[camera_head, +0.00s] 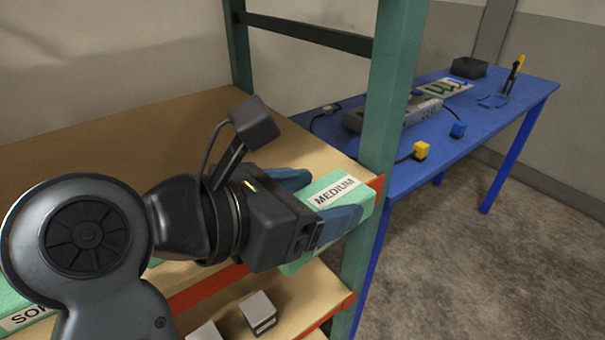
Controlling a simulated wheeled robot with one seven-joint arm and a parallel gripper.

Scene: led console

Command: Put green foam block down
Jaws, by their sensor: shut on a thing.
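A green foam block (342,183) with a white "MEDIUM" label is at the right end of the shelf unit's upper board. My gripper (322,200) is shut on it, with one blue finger on the far side and one on the near side. The block's left part is hidden behind my gripper. Its right end is close to the green upright post and the board's orange front edge. I cannot tell whether the block touches the board.
The upper shelf board (170,130) is clear behind my arm. Another green block (18,312), partly labelled, is at lower left. Grey-white boxes (258,312) sit on the lower shelf. A green post (391,90) stands at right, before a blue table (480,115) holding electrical parts.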

